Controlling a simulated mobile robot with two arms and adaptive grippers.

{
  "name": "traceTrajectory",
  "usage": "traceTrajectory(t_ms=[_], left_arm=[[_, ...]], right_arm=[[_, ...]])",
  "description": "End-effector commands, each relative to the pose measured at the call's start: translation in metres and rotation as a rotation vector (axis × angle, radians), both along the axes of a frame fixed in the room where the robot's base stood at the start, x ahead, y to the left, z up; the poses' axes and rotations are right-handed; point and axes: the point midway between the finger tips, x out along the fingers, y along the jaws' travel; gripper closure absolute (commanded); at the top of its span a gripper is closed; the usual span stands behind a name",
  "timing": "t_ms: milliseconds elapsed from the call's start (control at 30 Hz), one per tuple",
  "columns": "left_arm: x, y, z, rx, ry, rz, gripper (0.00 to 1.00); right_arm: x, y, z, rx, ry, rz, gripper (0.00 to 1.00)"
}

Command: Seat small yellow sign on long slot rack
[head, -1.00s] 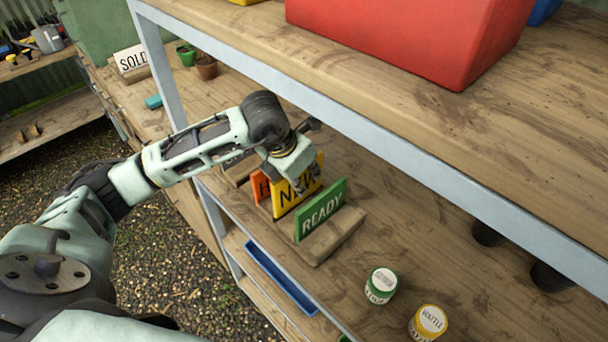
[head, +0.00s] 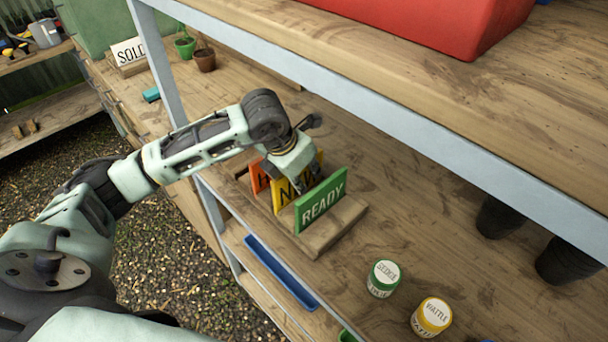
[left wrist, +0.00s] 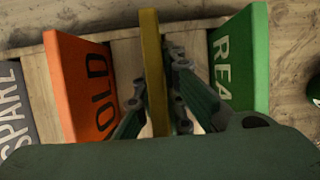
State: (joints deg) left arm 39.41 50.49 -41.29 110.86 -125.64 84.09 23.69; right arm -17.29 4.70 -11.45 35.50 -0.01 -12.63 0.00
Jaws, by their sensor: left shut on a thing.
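The small yellow sign (head: 284,193) stands upright between an orange sign (head: 260,177) and a green READY sign (head: 321,201). My left gripper (head: 300,186) is shut on the yellow sign from above; in the left wrist view the fingers (left wrist: 157,95) press on both faces of the yellow sign (left wrist: 152,60). The long slot rack (head: 335,228) is a wooden block under the signs, and its slats also show in the left wrist view (left wrist: 127,62). The yellow sign's lower edge is hidden, so I cannot tell how deep it sits in its slot. My right gripper is out of view.
In the left wrist view the orange sign (left wrist: 85,85) and green sign (left wrist: 240,60) flank the fingers, with a grey sign (left wrist: 14,105) farther left. Two labelled tins (head: 384,279) stand right of the rack. A shelf edge (head: 400,120) runs above.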

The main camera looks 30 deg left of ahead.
Motion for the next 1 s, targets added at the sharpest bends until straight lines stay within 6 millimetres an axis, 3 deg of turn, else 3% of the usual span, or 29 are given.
traceTrajectory(t_ms=[267, 300, 533, 833, 1000], left_arm=[[0.0, 0.0, -0.003, 0.0, -0.001, 0.0, 1.0], [0.0, 0.0, -0.002, 0.0, -0.001, 0.0, 0.88], [0.0, 0.0, -0.002, 0.0, -0.001, 0.0, 0.69], [0.0, 0.0, -0.001, 0.0, 0.0, 0.0, 0.69], [-0.006, 0.003, 0.015, 0.0, -0.003, -0.001, 0.69]], right_arm=[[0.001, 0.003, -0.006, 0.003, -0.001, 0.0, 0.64], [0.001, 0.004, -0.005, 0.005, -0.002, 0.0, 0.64], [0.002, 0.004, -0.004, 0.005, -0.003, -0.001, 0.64], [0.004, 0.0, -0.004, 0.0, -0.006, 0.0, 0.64], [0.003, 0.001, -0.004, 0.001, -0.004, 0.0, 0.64]])
